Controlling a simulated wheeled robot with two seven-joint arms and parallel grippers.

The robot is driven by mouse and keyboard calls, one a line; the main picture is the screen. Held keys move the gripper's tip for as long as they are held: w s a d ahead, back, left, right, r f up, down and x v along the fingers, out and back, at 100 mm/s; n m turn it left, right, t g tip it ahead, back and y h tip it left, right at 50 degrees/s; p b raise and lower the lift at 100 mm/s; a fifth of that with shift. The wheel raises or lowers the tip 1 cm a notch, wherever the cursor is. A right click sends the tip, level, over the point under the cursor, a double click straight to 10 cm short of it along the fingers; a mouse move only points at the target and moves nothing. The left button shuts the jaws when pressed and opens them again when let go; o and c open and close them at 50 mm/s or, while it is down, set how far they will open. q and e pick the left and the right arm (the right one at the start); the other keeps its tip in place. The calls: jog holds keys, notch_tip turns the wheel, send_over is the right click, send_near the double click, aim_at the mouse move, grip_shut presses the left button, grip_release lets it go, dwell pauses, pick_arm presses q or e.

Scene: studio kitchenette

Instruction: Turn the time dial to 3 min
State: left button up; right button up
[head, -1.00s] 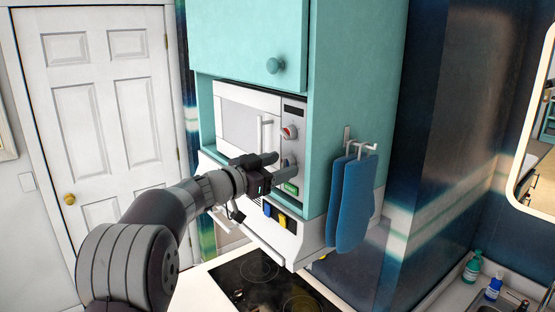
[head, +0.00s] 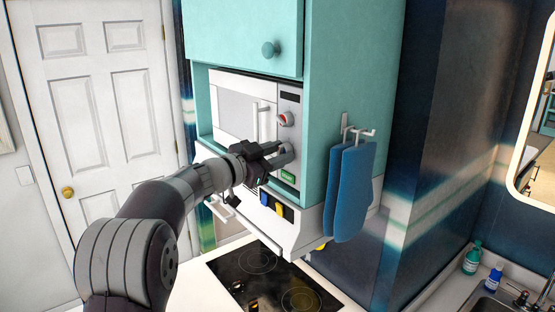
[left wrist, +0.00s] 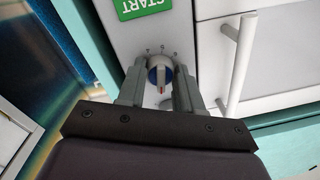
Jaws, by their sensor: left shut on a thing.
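The microwave (head: 232,112) is set into the teal cabinet, with two round dials on its right-hand panel. The upper dial (head: 285,118) has a red mark and stands clear. The lower dial (left wrist: 159,76) is pale with a blue face, a pointer and small scale marks around it; in the head view my gripper mostly hides it. My left gripper (head: 283,153) is at this lower dial. In the left wrist view its fingers (left wrist: 160,88) are on both sides of the dial, shut on it. The scale figures are too small to read. My right gripper is out of view.
The green START button (head: 287,176) is just below the lower dial. The microwave door handle (left wrist: 240,62) stands close beside the fingers. Blue mitts (head: 350,190) hang on the cabinet side. A dark cooktop (head: 235,270) lies below.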

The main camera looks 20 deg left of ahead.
pick_arm(q)
jog(key=m+h+b, duration=0.1)
jog(key=m+b, duration=0.4)
jog(key=m, duration=0.6)
jog(key=m+b, duration=0.6)
jog(key=m, duration=0.5)
jog(key=shift+w+a+g+h+b, duration=0.1)
jog(key=shift+a+g+h+b, duration=0.05)
jog(key=shift+g+h+b, duration=0.2)
jog(key=shift+m, duration=0.4)
jog(key=o, duration=1)
jog(key=shift+o, duration=0.2)
